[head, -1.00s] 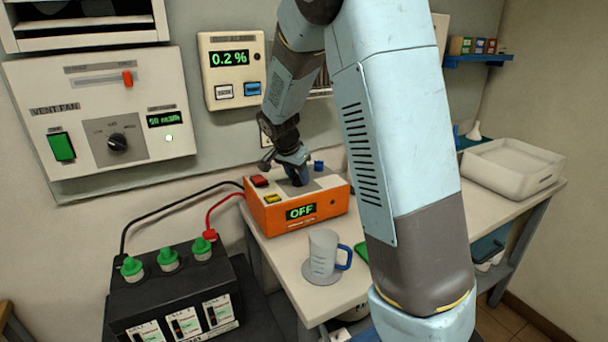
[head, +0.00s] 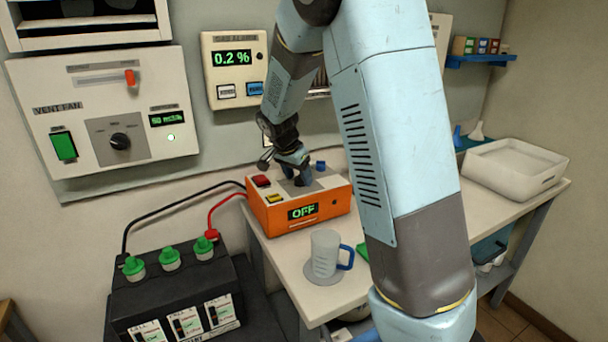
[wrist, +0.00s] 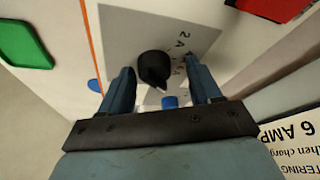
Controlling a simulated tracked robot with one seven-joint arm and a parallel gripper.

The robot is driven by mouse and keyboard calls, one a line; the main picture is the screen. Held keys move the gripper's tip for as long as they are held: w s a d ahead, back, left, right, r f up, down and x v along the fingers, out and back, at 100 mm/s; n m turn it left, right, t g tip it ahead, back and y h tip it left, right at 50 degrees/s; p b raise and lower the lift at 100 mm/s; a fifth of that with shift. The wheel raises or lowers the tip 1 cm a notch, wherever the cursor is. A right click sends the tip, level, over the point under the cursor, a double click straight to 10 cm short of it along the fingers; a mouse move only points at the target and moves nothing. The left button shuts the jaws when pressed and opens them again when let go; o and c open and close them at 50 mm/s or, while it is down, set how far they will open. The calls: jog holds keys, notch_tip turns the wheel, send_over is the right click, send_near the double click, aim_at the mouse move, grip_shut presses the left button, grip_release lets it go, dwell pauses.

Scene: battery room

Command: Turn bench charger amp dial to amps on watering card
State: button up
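The orange bench charger (head: 275,217) stands on the bench with its display reading "OFF". In the wrist view its black amp dial (wrist: 153,68) sits on a grey plate with small figures beside it, partly legible as "2 A". My gripper (head: 303,178) points down over the charger's top. In the wrist view my gripper (wrist: 160,82) is open, its fingers on either side of the dial with gaps showing. Whether a finger touches the dial cannot be told. The watering card (wrist: 292,145) is partly in the wrist view, reading "6 AMP"; the rest is cut off.
A red switch (head: 261,181), a yellow button (head: 275,198) and a blue knob (head: 320,165) are on the charger. A jug (head: 324,252) stands in front of it. Red and black leads run to the black battery (head: 175,290). A white tray (head: 515,168) is at right.

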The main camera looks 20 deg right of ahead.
jog(key=v, duration=1.3)
jog(key=shift+r, duration=0.35)
jog(key=shift+s+a, duration=0.1)
